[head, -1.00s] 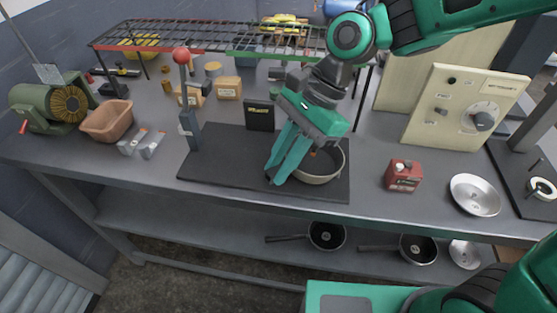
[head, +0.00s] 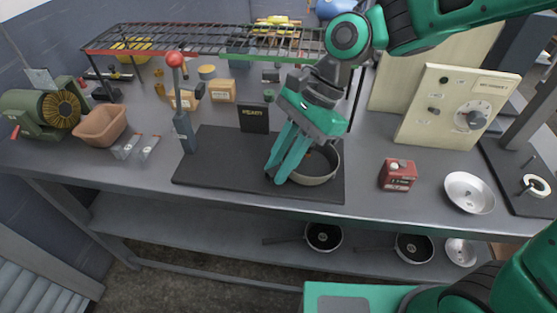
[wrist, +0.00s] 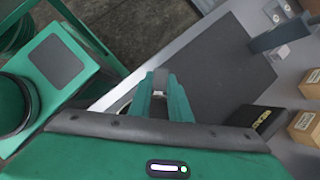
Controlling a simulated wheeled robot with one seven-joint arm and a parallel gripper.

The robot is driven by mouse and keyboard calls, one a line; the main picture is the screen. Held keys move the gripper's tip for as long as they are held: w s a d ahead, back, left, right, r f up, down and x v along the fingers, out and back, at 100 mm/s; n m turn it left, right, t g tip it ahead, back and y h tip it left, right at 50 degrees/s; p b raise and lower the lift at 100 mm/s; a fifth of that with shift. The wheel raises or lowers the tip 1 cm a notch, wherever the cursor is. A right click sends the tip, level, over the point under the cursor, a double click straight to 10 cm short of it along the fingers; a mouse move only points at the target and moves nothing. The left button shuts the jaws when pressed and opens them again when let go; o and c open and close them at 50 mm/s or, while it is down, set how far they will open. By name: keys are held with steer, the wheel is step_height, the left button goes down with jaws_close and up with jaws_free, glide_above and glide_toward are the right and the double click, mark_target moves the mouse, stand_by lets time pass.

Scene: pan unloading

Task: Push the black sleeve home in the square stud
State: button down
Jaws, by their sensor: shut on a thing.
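My gripper (head: 278,178) points down at the left side of a grey round pan (head: 318,180) on the dark mat (head: 225,170). In the wrist view its teal fingers (wrist: 165,100) are closed around a small grey-to-black piece (wrist: 160,77), which I take to be the black sleeve. In the head view the fingers hide this piece. The square stud is also hidden, so I cannot tell how far the sleeve sits on it. Something small and orange shows inside the pan, partly behind the fingers.
A lever with a red knob (head: 175,60) stands at the mat's left. A black box (head: 254,118) stands behind the mat. A wire rack (head: 210,40) spans the back. The mat's front left is clear.

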steer(key=shift+w+d, duration=0.1)
steer(key=shift+d, duration=0.05)
steer(key=c, duration=1.6)
jaws_free()
steer(key=shift+o, duration=0.2)
steer(key=v, duration=1)
steer(key=shift+w+r, duration=0.2)
steer(key=shift+r, duration=0.15)
steer(key=shift+d, duration=0.1)
